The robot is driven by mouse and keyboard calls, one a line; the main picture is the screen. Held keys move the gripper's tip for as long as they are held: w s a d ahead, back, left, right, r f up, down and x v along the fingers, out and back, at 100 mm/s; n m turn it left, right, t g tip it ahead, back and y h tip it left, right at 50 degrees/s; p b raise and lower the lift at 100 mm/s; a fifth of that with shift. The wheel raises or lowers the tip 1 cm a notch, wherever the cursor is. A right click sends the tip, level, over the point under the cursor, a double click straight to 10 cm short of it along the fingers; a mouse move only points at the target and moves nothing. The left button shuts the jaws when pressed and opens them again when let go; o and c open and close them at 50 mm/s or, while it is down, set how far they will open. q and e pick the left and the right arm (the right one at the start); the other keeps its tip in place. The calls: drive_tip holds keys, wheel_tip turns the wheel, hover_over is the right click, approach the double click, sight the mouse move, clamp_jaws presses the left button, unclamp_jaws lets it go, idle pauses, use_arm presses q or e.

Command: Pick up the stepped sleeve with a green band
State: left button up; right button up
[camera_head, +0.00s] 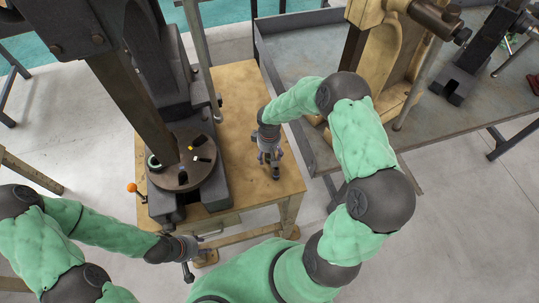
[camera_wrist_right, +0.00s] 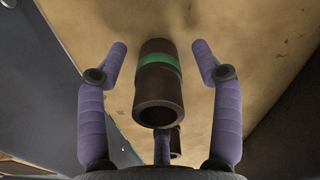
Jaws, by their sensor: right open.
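The stepped sleeve (camera_wrist_right: 158,95), a dark brown hollow cylinder with a green band, stands out in the right wrist view over the wooden tabletop. My right gripper (camera_wrist_right: 160,55) is open, its two fingers on either side of the sleeve with a gap on each side. In the head view my right gripper (camera_head: 271,162) is low over the right part of the wooden table; I cannot make out the sleeve there. My left gripper (camera_head: 198,254) is open and empty in front of the table, away from the sleeve.
The arbor press (camera_head: 122,90) stands on the left of the wooden table (camera_head: 240,95), with small white and yellow pieces on its round plate (camera_head: 181,178). An orange-knobbed lever (camera_head: 132,187) sticks out left. A grey bench (camera_head: 310,45) stands right. Another brown part (camera_wrist_right: 176,146) is partly hidden.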

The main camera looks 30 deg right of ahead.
drive_tip(key=shift+f, duration=0.25)
clamp_jaws()
drive_tip(key=shift+r, duration=0.2)
drive_tip(key=shift+w+r, duration=0.1)
drive_tip(key=shift+r, duration=0.2)
wheel_tip(320, 180, up, 3)
drive_tip(key=shift+f, duration=0.15)
drive_tip(key=s+a+r, duration=0.4)
drive_tip(key=a+r, duration=0.5)
drive_tip(key=a, duration=0.4)
drive_tip(key=shift+a+r+p, duration=0.2)
drive_tip(key=shift+p, duration=0.15)
